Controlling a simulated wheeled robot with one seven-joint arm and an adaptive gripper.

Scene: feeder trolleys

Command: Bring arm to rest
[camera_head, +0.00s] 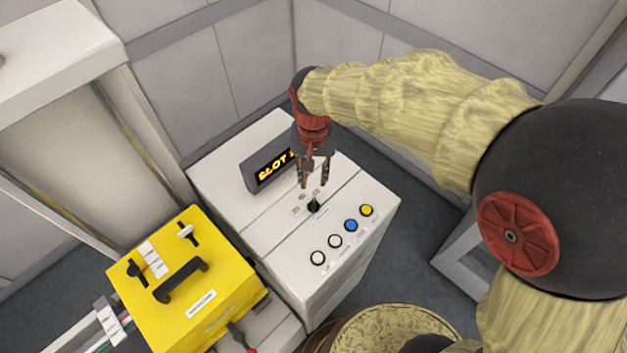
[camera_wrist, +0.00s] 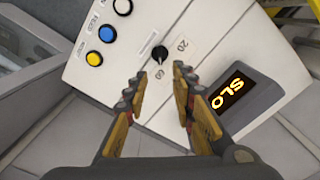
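My gripper (camera_head: 315,180) hangs from my arm above the white control box, its fingers pointing down near a black rotary knob (camera_head: 313,206). In the wrist view my gripper (camera_wrist: 160,105) has its two orange-padded fingers apart, with a clear gap between them. The black knob (camera_wrist: 160,53) shows just beyond the fingertips, with printed marks around it, one reading 20. No object is between the fingers. Whether a fingertip touches the box cannot be told.
The white control box (camera_head: 235,170) carries a display (camera_head: 270,170) with orange text and a row of several buttons, including a blue one (camera_head: 351,225) and a yellow one (camera_head: 366,210). A yellow box (camera_head: 225,270) with a black handle stands left. Grey walls (camera_head: 245,60) are behind.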

